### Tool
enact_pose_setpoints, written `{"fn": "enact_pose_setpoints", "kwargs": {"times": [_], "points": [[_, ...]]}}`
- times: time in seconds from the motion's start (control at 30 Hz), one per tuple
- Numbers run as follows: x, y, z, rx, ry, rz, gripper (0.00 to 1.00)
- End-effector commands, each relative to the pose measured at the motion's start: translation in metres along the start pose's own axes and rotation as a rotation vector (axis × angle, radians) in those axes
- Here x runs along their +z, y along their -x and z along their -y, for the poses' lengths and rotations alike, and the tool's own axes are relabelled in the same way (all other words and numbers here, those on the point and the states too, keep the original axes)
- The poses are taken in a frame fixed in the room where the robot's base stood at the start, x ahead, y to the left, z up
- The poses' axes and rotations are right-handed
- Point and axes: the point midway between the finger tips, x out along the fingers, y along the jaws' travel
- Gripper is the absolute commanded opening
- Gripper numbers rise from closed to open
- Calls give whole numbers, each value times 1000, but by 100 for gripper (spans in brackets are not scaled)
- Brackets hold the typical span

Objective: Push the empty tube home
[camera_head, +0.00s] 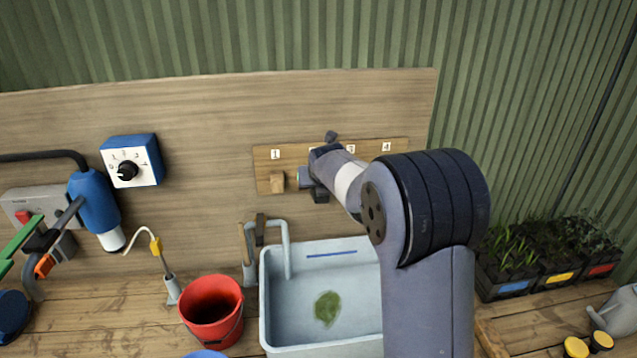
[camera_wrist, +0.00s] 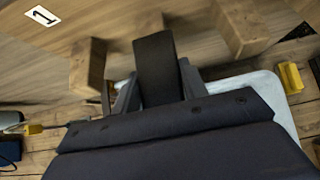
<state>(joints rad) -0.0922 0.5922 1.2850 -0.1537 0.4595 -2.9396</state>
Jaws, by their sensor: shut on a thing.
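My gripper (camera_wrist: 157,75) is shut on a dark bar-shaped piece (camera_wrist: 155,50) that stands between its two fingers. In the head view my gripper (camera_head: 316,178) is at the wooden strip (camera_head: 265,167) with numbered labels, right of label 1, and my arm hides much of the strip. I cannot pick out a tube for certain, nor tell whether any is empty. A wooden block (camera_head: 277,182) under label 1 shows left of the gripper; it also shows in the wrist view (camera_wrist: 88,68). Another wooden block (camera_wrist: 243,28) is to the right.
A pale sink (camera_head: 300,270) with a green patch inside lies below the gripper. A red bucket (camera_head: 213,308) stands left of it. Planters (camera_head: 545,265) are at the right, beyond my arm. A blue dial box (camera_head: 131,160) is on the board at the left.

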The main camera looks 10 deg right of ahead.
Motion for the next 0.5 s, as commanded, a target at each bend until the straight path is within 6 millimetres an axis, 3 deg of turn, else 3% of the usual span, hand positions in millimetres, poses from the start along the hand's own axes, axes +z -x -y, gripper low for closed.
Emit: {"fn": "enact_pose_setpoints", "kwargs": {"times": [0.5], "points": [[3, -3, 0, 0, 0, 1, 20]]}}
